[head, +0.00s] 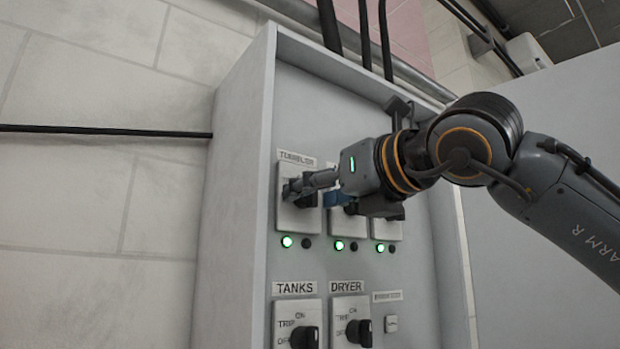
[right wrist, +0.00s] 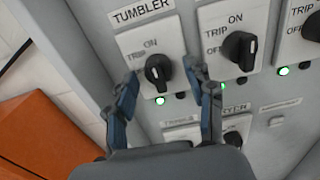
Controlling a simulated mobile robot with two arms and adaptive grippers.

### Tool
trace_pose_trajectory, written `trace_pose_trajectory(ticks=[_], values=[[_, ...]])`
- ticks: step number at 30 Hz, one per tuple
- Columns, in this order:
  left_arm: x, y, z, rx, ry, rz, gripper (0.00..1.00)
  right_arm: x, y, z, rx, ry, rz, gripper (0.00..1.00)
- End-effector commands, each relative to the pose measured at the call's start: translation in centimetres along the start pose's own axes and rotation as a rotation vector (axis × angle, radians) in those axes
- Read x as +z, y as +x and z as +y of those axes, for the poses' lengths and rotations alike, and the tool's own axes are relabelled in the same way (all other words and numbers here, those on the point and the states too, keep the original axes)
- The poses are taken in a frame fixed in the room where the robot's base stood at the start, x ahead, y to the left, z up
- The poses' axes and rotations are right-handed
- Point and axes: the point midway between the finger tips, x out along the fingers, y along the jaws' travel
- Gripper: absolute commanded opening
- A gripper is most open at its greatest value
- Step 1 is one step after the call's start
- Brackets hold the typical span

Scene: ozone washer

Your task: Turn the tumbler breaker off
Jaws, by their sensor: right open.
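The tumbler breaker (head: 285,215) is a pale plate with a black rotary knob, under a TUMBLER label (head: 297,158), at the top left of the panel. In the right wrist view its dark knob (right wrist: 158,72) sits below the word ON; I cannot tell its exact setting. A green lamp (head: 287,242) under it is lit. My right gripper (right wrist: 161,78) is open, with one finger on each side of the knob and visible gaps between. In the head view the right gripper (head: 308,185) partly hides the knob. My left gripper is not in view.
Two similar breakers stand right of the tumbler one, with lit green lamps (head: 338,246). Below are the TANKS (head: 304,338) and DRYER (head: 358,332) knobs. The cabinet's side wall (head: 235,190) projects at left. An orange surface (right wrist: 40,115) shows at lower left in the wrist view.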

Motion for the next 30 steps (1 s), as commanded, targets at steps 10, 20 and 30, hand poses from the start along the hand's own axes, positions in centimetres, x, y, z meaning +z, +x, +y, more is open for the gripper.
trace_pose_trajectory(ticks=[10, 20, 30], values=[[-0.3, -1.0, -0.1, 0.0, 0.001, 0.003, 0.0, 0.0, 1.9, 0.0, 0.0, 0.0, 0.0, 0.54], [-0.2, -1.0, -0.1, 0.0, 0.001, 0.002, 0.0, 0.0, 1.9, 0.0, 0.001, 0.001, 0.0, 0.19], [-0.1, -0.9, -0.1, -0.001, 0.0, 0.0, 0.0, 0.0, 1.8, 0.0, 0.0, -0.015, -0.001, 0.0]])
